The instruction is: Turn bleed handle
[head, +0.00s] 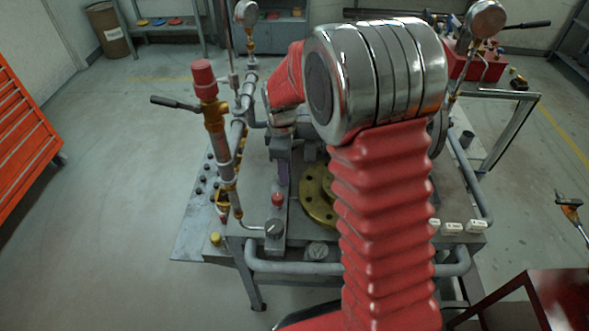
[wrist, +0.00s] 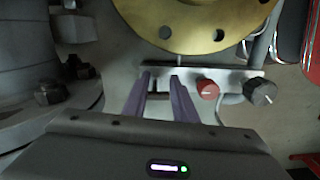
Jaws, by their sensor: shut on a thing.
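A grey manifold bar (head: 276,212) stands on the bench, with a red knob (head: 277,199) and a dark round knob (head: 275,228). In the wrist view the bar (wrist: 235,71), red knob (wrist: 207,88) and dark knob (wrist: 262,92) lie right of my fingers. My gripper (wrist: 160,80) has its two purple-grey fingers at the bar's left end, shut on a small part there that looks like the bleed handle (wrist: 161,87). Little of it shows between the fingers, so its angle is unclear.
A brass flange (head: 318,198) stands close beside my gripper. A pipe with a red cap (head: 204,78) and a black lever (head: 175,102) rises to the left. Grey bench rails (head: 300,267) run along the front. The floor to the left is clear.

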